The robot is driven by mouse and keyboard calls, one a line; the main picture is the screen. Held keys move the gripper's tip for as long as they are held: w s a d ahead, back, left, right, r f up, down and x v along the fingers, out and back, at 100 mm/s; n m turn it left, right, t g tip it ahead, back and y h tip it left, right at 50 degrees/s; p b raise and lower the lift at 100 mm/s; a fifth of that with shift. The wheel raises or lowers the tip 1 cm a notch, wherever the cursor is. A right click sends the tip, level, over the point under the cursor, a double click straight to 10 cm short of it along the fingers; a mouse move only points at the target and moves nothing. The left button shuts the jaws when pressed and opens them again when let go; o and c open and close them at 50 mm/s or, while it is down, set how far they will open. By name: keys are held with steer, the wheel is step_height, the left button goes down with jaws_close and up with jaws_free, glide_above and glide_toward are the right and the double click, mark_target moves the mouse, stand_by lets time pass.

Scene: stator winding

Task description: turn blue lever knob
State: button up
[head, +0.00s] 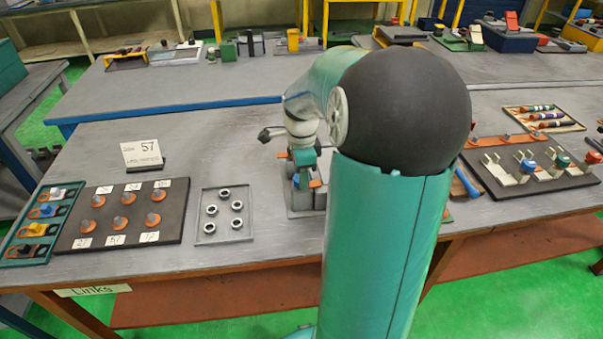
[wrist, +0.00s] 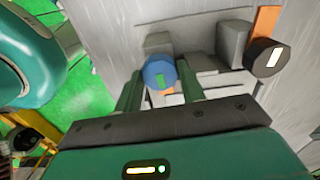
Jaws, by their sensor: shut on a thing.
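In the head view the grey fixture (head: 301,203) stands near the table's front edge, partly hidden by my arm.
A black knob (wrist: 265,57) with a white mark sits right of the blue one, beside an orange strip (wrist: 265,23). Left of the fixture lie a grey tray of rings (head: 208,232) and a dark board (head: 75,242) with orange pieces. A sign (head: 142,154) stands behind them.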

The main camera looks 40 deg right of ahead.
steer(key=n, duration=0.8)
steer(key=shift+n, duration=0.4)
steer(key=n, duration=0.3)
steer(key=shift+a+n, duration=0.1)
steer(key=shift+n, duration=0.3)
steer(key=n, duration=0.4)
steer(key=shift+f, duration=0.1)
steer(key=n, duration=0.9)
steer(key=shift+n, duration=0.3)
steer(key=n, duration=0.4)
steer(key=shift+s, duration=0.1)
steer(key=shift+n, duration=2.2)
